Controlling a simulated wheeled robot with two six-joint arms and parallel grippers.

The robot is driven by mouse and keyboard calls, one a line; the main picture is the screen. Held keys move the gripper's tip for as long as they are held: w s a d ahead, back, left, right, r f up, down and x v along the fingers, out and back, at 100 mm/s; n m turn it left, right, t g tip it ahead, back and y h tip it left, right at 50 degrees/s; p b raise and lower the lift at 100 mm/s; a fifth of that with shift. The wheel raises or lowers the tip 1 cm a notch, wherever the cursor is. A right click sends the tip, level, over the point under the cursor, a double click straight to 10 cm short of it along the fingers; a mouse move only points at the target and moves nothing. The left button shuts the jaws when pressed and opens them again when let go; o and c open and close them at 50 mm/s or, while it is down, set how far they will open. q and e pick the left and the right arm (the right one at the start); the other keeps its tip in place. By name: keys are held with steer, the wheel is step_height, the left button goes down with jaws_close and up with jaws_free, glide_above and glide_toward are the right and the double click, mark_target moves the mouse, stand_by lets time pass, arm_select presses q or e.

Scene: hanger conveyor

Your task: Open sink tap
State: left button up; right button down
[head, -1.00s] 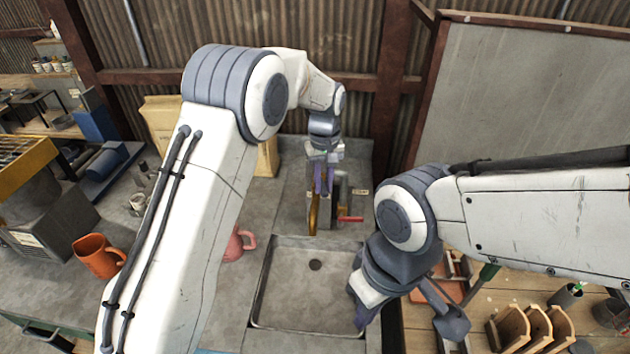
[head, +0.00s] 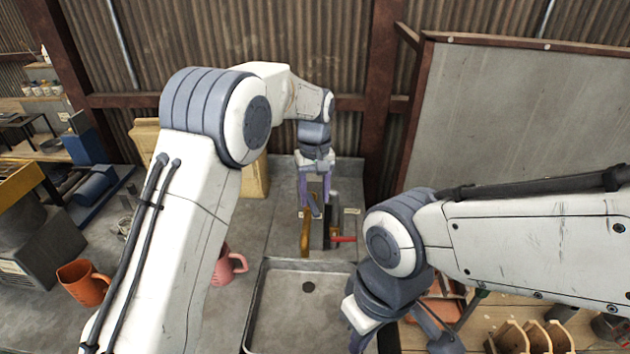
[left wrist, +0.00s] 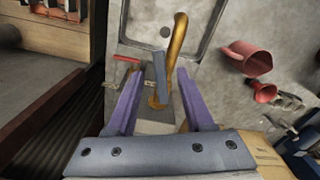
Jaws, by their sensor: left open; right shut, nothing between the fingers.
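The sink tap stands behind the sink (head: 256,320). It has a curved brass spout (head: 306,236), which also shows in the left wrist view (left wrist: 179,45). A grey upright lever (left wrist: 160,78) and a red handle (left wrist: 125,59) are beside the spout; the red handle also shows in the head view (head: 343,239). My left gripper (head: 316,200) is over the tap, open. In the left wrist view its purple fingers (left wrist: 159,76) lie either side of the grey lever, with gaps visible. My right gripper (head: 358,343) is shut and empty above the sink's right side, partly cut off.
A pink mug (head: 229,265) and an orange jug (head: 84,282) stand left of the sink. A cardboard-coloured box (head: 255,178) is behind my left arm. Wooden holders (head: 520,335) are at the lower right. The sink basin looks empty.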

mark_target(315, 209)
arm_select(q)
step_height(315, 209, up, 8)
steer(key=b, duration=0.1)
stand_by(0.4)
steer(key=s+f+m+b, duration=0.3)
steer(key=s+f+m, duration=0.2)
steer(key=s, duration=1.2)
steer(key=s+a+f+m+h+b, duration=0.1)
steer(key=s+f+m+b, duration=0.3)
steer(key=s, duration=1.4)
step_height(315, 209, down, 4)
steer(key=shift+r+m, duration=0.1)
steer(key=shift+m, duration=1)
